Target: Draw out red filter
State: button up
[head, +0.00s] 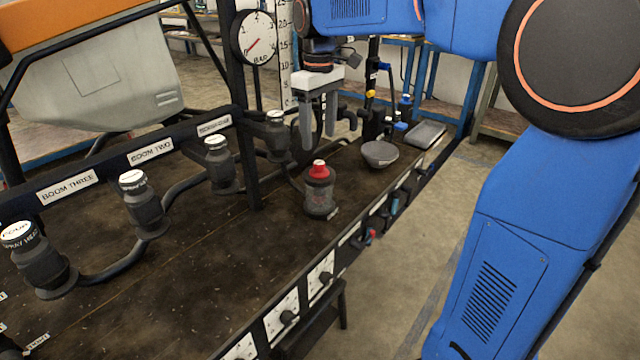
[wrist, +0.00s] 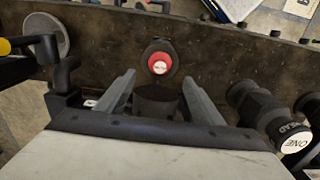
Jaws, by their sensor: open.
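A grey bowl (head: 380,154) and a grey tray (head: 426,134) are to the right. Black nozzle bodies with white caps (head: 217,142) and a dark pipe line the left. A dark upright post (head: 243,140) with a gauge (head: 254,37) stands near my gripper.

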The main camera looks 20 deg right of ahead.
aim_at(319, 162)
jog(key=shift+f, duration=4.4)
jog(key=c, duration=1.4)
jog(key=shift+r, duration=2.95)
jog(key=shift+c, duration=0.2)
jog(key=shift+r, duration=0.15)
jog(key=shift+r, duration=2.85)
jog(key=shift+r, duration=0.1)
